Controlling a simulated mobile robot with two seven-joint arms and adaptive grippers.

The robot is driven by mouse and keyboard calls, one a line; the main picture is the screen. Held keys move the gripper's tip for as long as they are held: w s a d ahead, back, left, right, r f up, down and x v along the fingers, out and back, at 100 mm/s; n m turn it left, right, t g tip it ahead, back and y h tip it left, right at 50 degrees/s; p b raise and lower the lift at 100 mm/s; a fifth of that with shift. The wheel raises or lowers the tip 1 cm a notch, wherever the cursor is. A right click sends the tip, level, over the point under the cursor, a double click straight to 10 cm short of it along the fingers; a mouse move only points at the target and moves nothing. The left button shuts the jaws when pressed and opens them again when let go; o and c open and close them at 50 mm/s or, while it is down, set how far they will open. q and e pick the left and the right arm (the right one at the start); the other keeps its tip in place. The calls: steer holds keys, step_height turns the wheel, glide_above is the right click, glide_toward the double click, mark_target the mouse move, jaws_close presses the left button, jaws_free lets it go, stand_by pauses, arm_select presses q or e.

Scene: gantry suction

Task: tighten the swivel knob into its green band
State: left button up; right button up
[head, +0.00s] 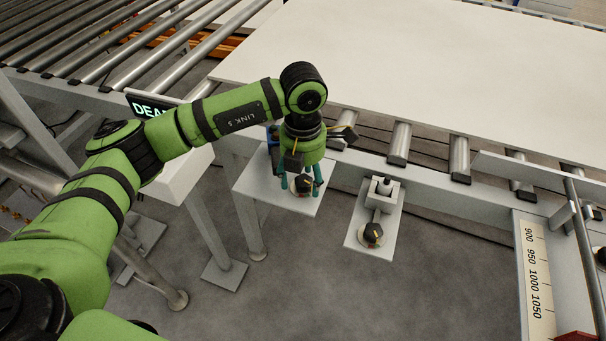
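A dark knob (304,185) with a yellow pointer mark sits on a light plate (258,190) near the middle of the head view. My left gripper (301,180) points down over this knob. Its two teal fingers are spread apart, one on each side of the knob, and I cannot tell whether they touch it. A second dark knob (373,232) sits on a separate plate (358,225) to the right, with colored marks around it. Which of the two is the swivel knob is not clear, and a green band cannot be made out for certain. My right gripper is out of view.
A large pale board (430,70) lies on a roller conveyor behind. A metal bracket (384,188) stands on the right plate. A box with a lit display (150,108) is partly behind my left arm. A scale (536,280) is at the right. Grey floor is below.

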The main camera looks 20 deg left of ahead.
mark_target(303, 180)
arm_select(q)
steer(key=shift+w+r, duration=0.1)
steer(key=shift+r, duration=0.35)
step_height(303, 180, up, 11)
stand_by(0.3)
